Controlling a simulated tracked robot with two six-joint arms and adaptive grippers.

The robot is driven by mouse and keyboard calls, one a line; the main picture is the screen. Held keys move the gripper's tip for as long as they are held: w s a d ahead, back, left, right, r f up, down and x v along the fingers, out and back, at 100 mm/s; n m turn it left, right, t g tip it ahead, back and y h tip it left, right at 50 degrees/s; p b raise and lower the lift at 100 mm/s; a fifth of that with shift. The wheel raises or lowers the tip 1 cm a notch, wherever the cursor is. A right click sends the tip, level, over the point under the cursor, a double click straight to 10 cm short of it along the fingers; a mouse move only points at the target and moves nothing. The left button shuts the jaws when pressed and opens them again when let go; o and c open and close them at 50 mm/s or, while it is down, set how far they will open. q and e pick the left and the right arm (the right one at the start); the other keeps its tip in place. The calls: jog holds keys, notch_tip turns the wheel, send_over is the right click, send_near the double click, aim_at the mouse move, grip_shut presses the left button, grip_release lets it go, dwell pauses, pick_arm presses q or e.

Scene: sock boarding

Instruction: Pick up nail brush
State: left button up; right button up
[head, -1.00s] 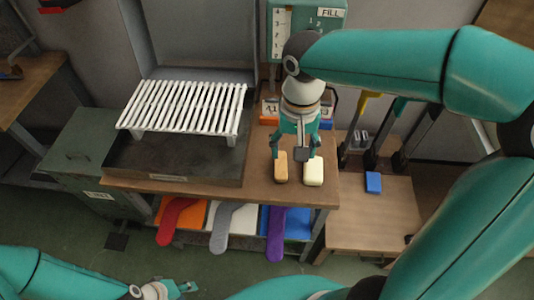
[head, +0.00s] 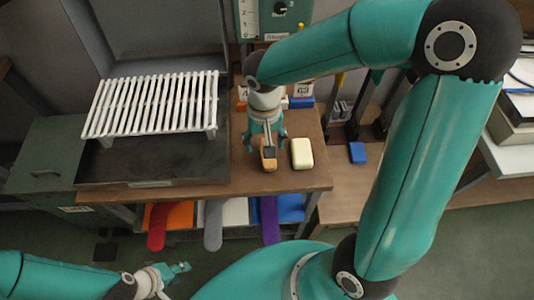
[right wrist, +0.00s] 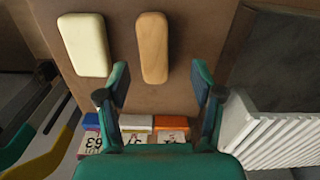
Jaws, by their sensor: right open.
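The nail brush, seen as a long tan wooden block (head: 268,164), lies on the brown bench top. It also shows in the right wrist view (right wrist: 153,47), just beyond my fingertips. My right gripper (head: 267,148) is over it, and its own part hides some of the brush in the head view. In the right wrist view the right gripper (right wrist: 160,84) is open and empty, with its fingers wide apart and roughly lined up either side of the brush. My left gripper (head: 180,268) is low at the left, away from the bench; its jaw opening is unclear.
A cream bar (head: 302,153) lies close right of the brush. A white slatted rack (head: 150,103) over a dark tray stands at left. Numbered blocks (right wrist: 132,124) sit behind. Coloured socks (head: 213,222) hang below the bench. A blue block (head: 357,152) lies on the lower table.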

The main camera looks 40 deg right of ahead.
jog(key=shift+d+f, duration=0.2)
jog(key=shift+f, duration=1.3)
jog(key=shift+d+f, duration=0.2)
jog(key=shift+f, duration=1.3)
jog(key=shift+s, duration=0.1)
jog(key=c, duration=1.3)
jog(key=shift+o, duration=0.2)
jog(key=shift+r, duration=0.2)
